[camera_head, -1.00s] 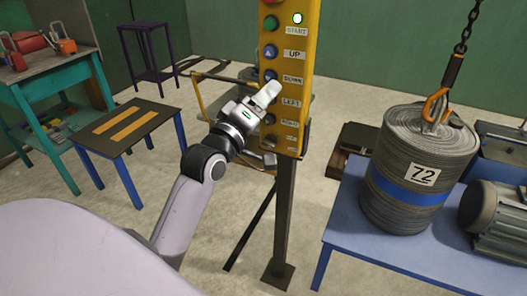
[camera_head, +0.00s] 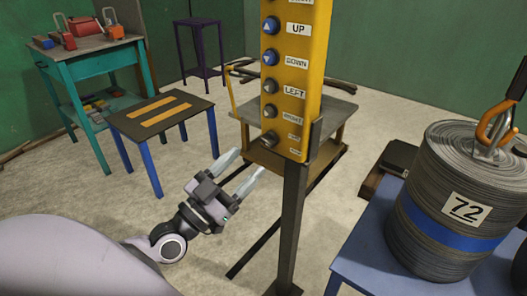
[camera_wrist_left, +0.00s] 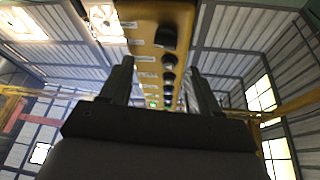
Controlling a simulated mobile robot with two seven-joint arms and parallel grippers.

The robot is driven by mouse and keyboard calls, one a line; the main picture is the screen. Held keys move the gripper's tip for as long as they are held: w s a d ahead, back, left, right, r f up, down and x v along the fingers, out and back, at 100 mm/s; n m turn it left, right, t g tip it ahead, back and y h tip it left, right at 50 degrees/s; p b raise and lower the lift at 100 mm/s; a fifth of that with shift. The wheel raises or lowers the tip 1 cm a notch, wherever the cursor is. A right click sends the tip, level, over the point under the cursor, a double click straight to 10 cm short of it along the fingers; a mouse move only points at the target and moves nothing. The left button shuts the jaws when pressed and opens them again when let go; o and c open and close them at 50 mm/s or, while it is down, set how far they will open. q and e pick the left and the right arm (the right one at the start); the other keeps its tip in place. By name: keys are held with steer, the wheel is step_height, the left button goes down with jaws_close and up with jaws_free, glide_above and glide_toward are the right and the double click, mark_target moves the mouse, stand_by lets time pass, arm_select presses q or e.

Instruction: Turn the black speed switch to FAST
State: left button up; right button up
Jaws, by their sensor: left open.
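The yellow control box (camera_head: 316,75) stands on a dark post in the middle of the head view. The black speed switch (camera_head: 268,138) appears to be the lowest control on its face, beside small labels that I cannot read. In the left wrist view a black knob (camera_wrist_left: 166,36) is the nearest control, with several others beyond it. My left gripper (camera_head: 243,167) is open and empty, below and left of the switch, its fingers pointing up and right. The fingers (camera_wrist_left: 162,68) are apart in the wrist view, and neither visibly touches the knob. My right gripper is out of view.
Several buttons, including the blue DOWN button (camera_head: 270,58), sit above the switch. The dark post (camera_head: 290,225) stands under the box. A blue table (camera_head: 353,250) with a cable drum (camera_head: 440,240) is at right, and a small table (camera_head: 115,122) at left.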

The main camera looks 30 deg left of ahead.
mark_target(265, 144)
arm_select(q)
steer(key=shift+y, duration=0.4)
steer(key=shift+f+x, duration=0.2)
steer(key=shift+x, duration=1.35)
steer(key=shift+f+x, duration=0.15)
steer(key=shift+x, duration=1.45)
steer(key=shift+w+a, duration=0.15)
steer(key=shift+a, duration=0.05)
steer(key=c, duration=1)
